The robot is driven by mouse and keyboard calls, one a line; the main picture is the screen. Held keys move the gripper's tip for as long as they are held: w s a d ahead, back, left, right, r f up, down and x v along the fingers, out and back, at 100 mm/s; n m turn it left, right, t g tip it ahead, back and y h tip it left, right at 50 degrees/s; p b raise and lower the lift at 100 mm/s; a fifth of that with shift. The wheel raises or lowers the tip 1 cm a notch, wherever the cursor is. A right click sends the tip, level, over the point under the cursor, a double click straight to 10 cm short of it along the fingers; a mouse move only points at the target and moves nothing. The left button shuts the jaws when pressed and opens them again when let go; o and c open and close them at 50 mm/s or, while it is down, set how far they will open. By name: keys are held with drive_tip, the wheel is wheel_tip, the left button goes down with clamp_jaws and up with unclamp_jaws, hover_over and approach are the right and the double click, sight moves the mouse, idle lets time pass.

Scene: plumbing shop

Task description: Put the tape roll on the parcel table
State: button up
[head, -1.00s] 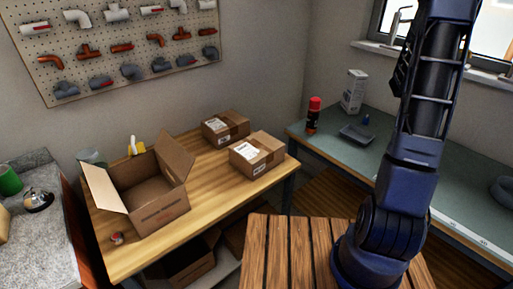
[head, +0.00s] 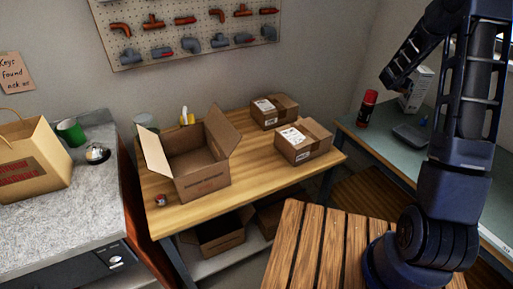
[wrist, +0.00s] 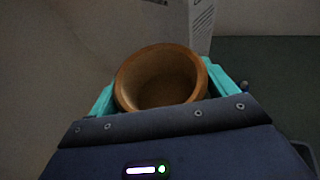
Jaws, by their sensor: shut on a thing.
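The tape roll (wrist: 158,88), a brown ring, is held between the teal fingers of my gripper (wrist: 165,90) in the wrist view. My gripper is shut on it. I cannot make out the roll or the fingers in the head view, where my arm is at the right. The parcel table (head: 255,165) is a wooden table in the middle of the head view. On it stand an open cardboard box (head: 205,182) and two closed parcels, one nearer (head: 303,145) and one farther back (head: 273,112). My arm is to the right of this table.
A red spray can (head: 367,108), a white carton (head: 416,90) and a grey tray (head: 410,136) stand on the green bench at the right. A small red-and-white item (head: 160,200) lies at the parcel table's front left. Bare wood shows between box and parcels.

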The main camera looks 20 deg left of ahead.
drive_tip(key=w+a+f+n+t+y, duration=0.1)
drive_tip(key=a+f+n+y, duration=0.2)
drive_tip(key=a, duration=1.8)
drive_tip(key=s+a+f+n+y, duration=0.1)
drive_tip(key=s+a, duration=0.3)
drive_tip(key=a, duration=0.8)
drive_tip(key=s+a+f+n+y, duration=0.2)
drive_tip(key=s+a+n+y, duration=0.1)
drive_tip(key=a, duration=1)
drive_tip(key=s+a+f+n+y, duration=0.1)
drive_tip(key=s+a, duration=0.3)
drive_tip(key=a, duration=0.8)
drive_tip(key=shift+s+a+f+n+y, duration=0.2)
drive_tip(key=shift+s+f+n+y, duration=0.2)
drive_tip(key=shift+y, duration=0.5)
drive_tip(key=s+a+f+n+y, duration=0.1)
drive_tip(key=s+a+f, duration=0.1)
drive_tip(key=s+a, duration=0.3)
drive_tip(key=s+a+f+n+g+y, duration=0.1)
drive_tip(key=s+a+f+n+y, duration=0.1)
drive_tip(key=s+a, duration=0.4)
drive_tip(key=s+a+f+n+g+y, duration=0.1)
drive_tip(key=s+a+f, duration=0.3)
drive_tip(key=a, duration=0.8)
drive_tip(key=shift+s+n+y, duration=0.4)
drive_tip(key=shift+s+y, duration=0.1)
drive_tip(key=shift+s, duration=0.65)
drive_tip(key=shift+s+a+f, duration=0.25)
drive_tip(key=shift+s+a, duration=0.1)
drive_tip(key=shift+f, duration=2.4)
